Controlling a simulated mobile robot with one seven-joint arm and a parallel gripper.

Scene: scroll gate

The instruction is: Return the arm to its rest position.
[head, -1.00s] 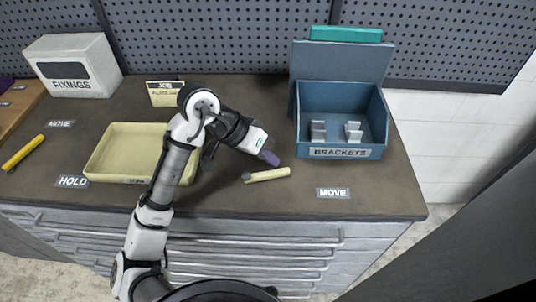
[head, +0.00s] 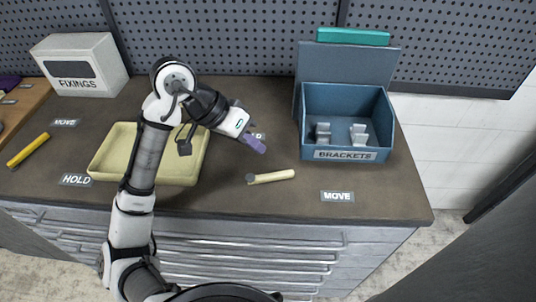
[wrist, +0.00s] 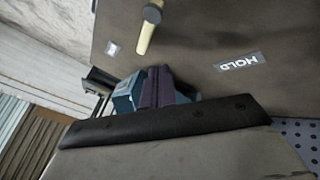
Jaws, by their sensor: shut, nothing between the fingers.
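My gripper (head: 255,144) is over the middle of the workbench in the head view, with its purple fingers shut and empty. In the wrist view the closed fingers (wrist: 158,86) show at the centre. My arm is bent, reaching up from the lower left over the pale yellow tray (head: 103,160). A pale yellow cylinder with a grey end (head: 272,177) lies on the bench, apart from the fingers and a little nearer the front edge. It also shows at the top of the wrist view (wrist: 146,36).
The blue BRACKETS box (head: 345,155) stands open at right, lid up, holding grey brackets. A white FIXINGS box (head: 78,66) is at back left. A yellow stick (head: 28,150) lies at far left. A pegboard wall (head: 230,40) closes the back.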

